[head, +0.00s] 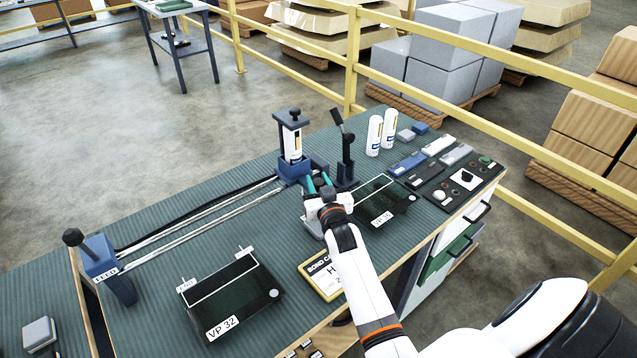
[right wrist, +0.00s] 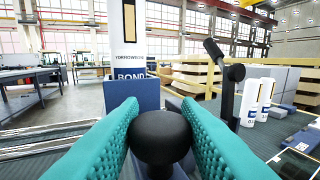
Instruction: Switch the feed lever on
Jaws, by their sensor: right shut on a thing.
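The blue block labelled FEED (head: 103,268) stands at the left of the bench, with a black ball-topped lever (head: 73,238) leaning up and left from it. My right gripper (head: 320,184) is well to the right of it, beside the blue dispenser stand (head: 293,172). Its teal fingers (right wrist: 160,140) are shut on a round black knob (right wrist: 161,137), which sits just in front of the stand's blue block. My left gripper is not in view.
A white BOND cartridge (head: 293,143) stands in the dispenser. A black upright handle (head: 344,140) and white bottles (head: 375,135) stand to its right. Two rails (head: 200,222) run from FEED to the dispenser. A dark VP 32 tray (head: 232,292) lies in front.

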